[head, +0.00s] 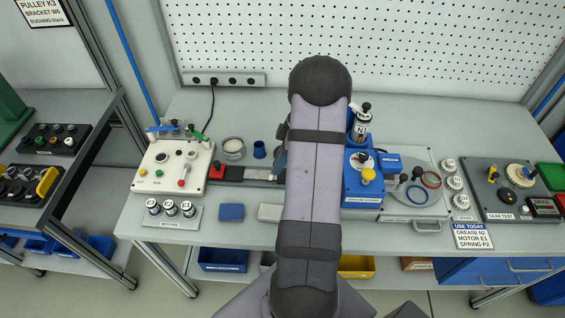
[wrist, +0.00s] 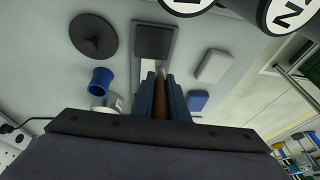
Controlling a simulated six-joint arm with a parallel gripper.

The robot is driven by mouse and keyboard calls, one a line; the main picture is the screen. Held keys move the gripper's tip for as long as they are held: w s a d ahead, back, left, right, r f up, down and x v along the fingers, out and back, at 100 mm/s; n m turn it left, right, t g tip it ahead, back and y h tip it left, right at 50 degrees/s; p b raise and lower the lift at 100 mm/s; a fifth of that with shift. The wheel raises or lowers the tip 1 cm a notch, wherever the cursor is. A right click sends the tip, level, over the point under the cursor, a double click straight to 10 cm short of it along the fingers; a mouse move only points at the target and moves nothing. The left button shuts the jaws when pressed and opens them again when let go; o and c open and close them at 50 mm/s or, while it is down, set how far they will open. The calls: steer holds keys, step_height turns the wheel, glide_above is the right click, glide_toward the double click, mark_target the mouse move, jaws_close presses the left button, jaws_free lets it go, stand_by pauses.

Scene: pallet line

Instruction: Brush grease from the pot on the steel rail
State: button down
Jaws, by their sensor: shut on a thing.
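My gripper (wrist: 159,82) shows in the wrist view with its blue fingers shut on a brown brush handle (wrist: 159,103). The brush tip is hard to make out. Beyond the fingers is the pale steel rail (wrist: 149,73), with a dark end block (wrist: 153,40). In the head view the left part of the steel rail (head: 258,174) shows, and my arm hides the rest and most of the gripper. Dark pots with round white faces stand close at the top of the wrist view; one pot (wrist: 292,12) reads "2", partly cut off.
A blue pad (head: 231,212) and a pale pad (head: 269,212) lie in front. A white control box (head: 172,168) is left, a blue machine (head: 366,184) right.

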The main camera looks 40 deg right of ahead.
steer(key=shift+w+a+b, duration=0.75)
steer(key=shift+w+a, duration=2.8)
step_height(320, 180, up, 8)
steer(key=p, duration=0.4)
steer(key=shift+w+d+p, duration=0.1)
steer(key=shift+w+p, duration=0.05)
steer(key=shift+p, duration=0.15)
steer(key=shift+w+d+f+g+p, duration=0.45)
steer(key=shift+w+d+p, duration=0.3)
steer(key=shift+p, duration=0.3)
